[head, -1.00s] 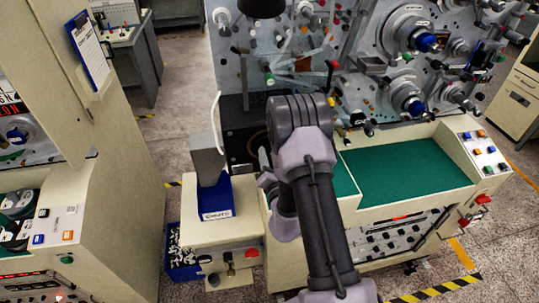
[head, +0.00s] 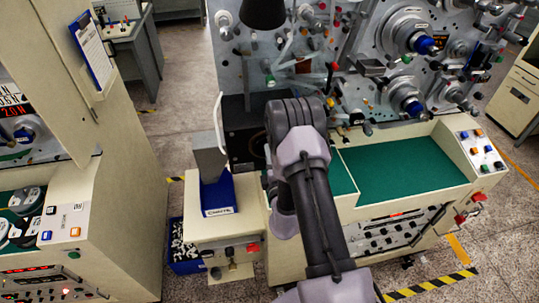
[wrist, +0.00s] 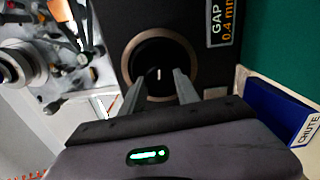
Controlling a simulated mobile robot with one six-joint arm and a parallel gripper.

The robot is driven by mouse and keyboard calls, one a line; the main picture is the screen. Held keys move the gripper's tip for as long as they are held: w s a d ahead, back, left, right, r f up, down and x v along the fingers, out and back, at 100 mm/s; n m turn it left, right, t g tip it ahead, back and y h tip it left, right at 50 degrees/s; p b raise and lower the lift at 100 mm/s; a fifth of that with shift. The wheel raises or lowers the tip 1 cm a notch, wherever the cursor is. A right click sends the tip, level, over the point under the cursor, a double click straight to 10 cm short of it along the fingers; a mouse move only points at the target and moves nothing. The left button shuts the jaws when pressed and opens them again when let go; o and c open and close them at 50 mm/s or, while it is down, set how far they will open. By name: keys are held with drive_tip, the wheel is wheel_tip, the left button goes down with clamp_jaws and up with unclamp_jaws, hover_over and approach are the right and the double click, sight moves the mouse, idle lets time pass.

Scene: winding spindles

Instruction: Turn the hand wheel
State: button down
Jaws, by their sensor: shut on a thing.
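The hand wheel (wrist: 158,56) is a dark round knob with a white mark at its centre and a bronze ring around it, on a black panel. In the wrist view my gripper (wrist: 161,84) has one finger on each side of the knob and is shut on it. In the head view my arm hides the gripper's fingers and most of the wheel. Only a brownish arc of the ring (head: 257,146) shows left of the arm.
A blue bin labelled CHUTE (head: 218,194) stands just left of my arm, under a grey spout (head: 210,158). It also shows at the right in the wrist view (wrist: 285,115). A green work surface (head: 405,168) lies to the right. Spindles and levers crowd the panel above.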

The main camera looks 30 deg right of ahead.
drive_tip(key=shift+r+m, duration=0.1)
drive_tip(key=shift+m, duration=0.5)
drive_tip(key=c, duration=0.9)
unclamp_jaws()
drive_tip(key=shift+w, duration=0.1)
